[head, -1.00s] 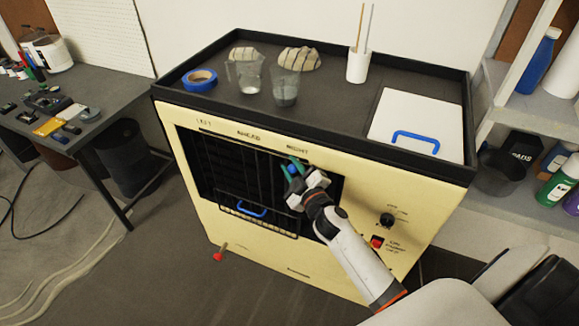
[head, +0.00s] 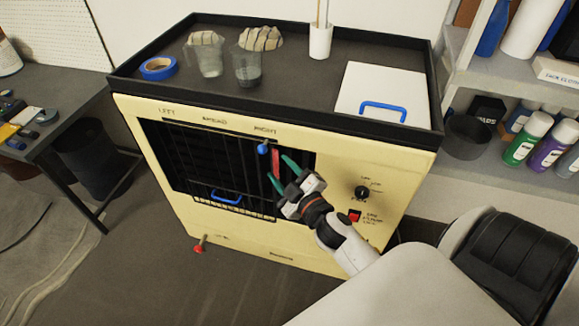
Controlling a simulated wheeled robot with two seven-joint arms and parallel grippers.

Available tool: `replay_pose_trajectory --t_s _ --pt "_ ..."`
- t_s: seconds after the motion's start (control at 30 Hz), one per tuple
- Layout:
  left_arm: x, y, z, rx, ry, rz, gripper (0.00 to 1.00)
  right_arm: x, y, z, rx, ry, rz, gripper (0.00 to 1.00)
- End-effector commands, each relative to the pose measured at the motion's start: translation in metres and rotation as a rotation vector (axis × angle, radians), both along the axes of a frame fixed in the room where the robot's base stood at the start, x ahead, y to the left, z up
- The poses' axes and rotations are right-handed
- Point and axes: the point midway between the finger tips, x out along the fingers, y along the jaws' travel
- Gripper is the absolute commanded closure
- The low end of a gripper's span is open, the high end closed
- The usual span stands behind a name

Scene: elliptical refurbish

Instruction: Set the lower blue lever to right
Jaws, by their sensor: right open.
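A blue round knob (head: 263,149), the one blue knob I see on the dark slatted front, sits at its upper right under the RIGHT label. The label reads LEFT, AHEAD, RIGHT from left to right along the cream cabinet (head: 330,158). My right gripper (head: 277,167) has green fingertips spread apart. It is just right of and below the knob, and the knob is outside its fingers. A narrow red strip (head: 276,163) shows between or behind the fingertips; I cannot tell whether they touch it. My left gripper is not in view.
A blue handle (head: 227,199) is low on the dark front. A red-tipped lever (head: 199,245) sticks out below. A black dial (head: 362,192) and red switch (head: 355,215) are right of my gripper. Beakers and a blue tape roll (head: 158,67) stand on top.

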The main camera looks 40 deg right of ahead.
Motion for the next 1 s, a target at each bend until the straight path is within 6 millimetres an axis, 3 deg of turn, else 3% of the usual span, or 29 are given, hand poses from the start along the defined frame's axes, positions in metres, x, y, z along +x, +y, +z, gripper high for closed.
replay_pose_trajectory --t_s 0.1,0.23,0.83,0.93,1.0 --pt "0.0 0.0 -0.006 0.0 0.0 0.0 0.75 -0.019 0.0 -0.002 0.001 0.001 0.0 0.55" --pt "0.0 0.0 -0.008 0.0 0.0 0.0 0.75 -0.029 0.001 -0.001 0.002 0.0 0.0 0.55" --pt "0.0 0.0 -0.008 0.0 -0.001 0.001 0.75 -0.031 0.001 0.0 0.002 0.001 -0.001 0.55" --pt "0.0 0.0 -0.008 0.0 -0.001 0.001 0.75 -0.031 0.001 -0.015 0.016 0.031 -0.004 0.55" --pt "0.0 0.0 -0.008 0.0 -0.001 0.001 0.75 -0.031 0.0 -0.041 0.043 0.083 -0.011 0.55"
